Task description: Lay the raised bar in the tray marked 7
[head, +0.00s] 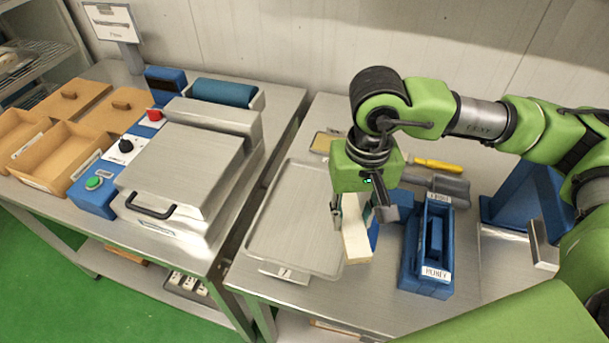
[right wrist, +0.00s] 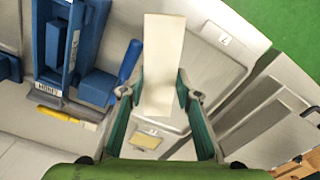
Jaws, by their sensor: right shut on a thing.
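A pale cream bar (head: 355,240) is held in my right gripper (head: 362,212), its long body sticking out past the fingers. In the right wrist view the bar (right wrist: 163,50) lies between both fingers of the gripper (right wrist: 160,92). The shallow metal tray marked 7 (head: 285,225) lies on the right table, just left of the bar. In the head view the bar overlaps the tray's right edge; its height above the tray is hard to tell. The tray (right wrist: 208,72) also shows beside the bar in the right wrist view. My left gripper is out of view.
A blue holder (head: 428,255) labelled HONEY stands close right of the bar. Behind it lie a yellow-handled tool (head: 437,165) and a grey scoop-like tool (head: 440,185). A hot-plate-like machine (head: 180,165) and brown boxes (head: 60,155) fill the left table.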

